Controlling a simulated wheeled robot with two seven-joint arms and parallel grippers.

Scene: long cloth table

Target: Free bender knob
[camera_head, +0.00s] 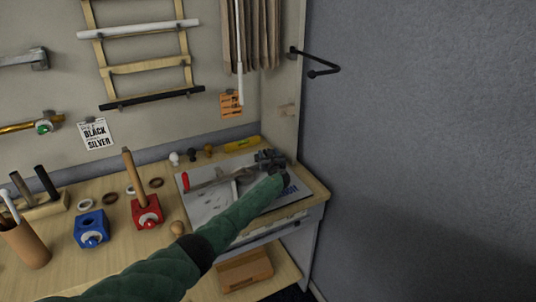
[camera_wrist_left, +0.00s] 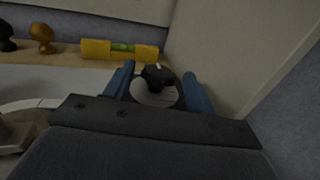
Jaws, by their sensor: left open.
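The bender lies on a white sheet (camera_head: 205,206) at the right end of the bench; its lever with a red handle (camera_head: 186,182) points left. My left gripper (camera_head: 268,158) is over the bender's right end and hides part of it. In the left wrist view, my left gripper (camera_wrist_left: 158,74) shows two blue fingers, open. A black knob (camera_wrist_left: 156,77) sits between them on a pale round disc (camera_wrist_left: 152,96), with a visible gap to each finger. The lower part of the disc is hidden by the gripper body. My right gripper is not in view.
A yellow spirit level (camera_head: 242,144) lies behind the bender; it also shows in the left wrist view (camera_wrist_left: 120,50). Small knobs (camera_head: 192,155) stand beside it. A side panel (camera_head: 284,95) closes the right. A red block (camera_head: 147,212) and blue block (camera_head: 91,230) stand left.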

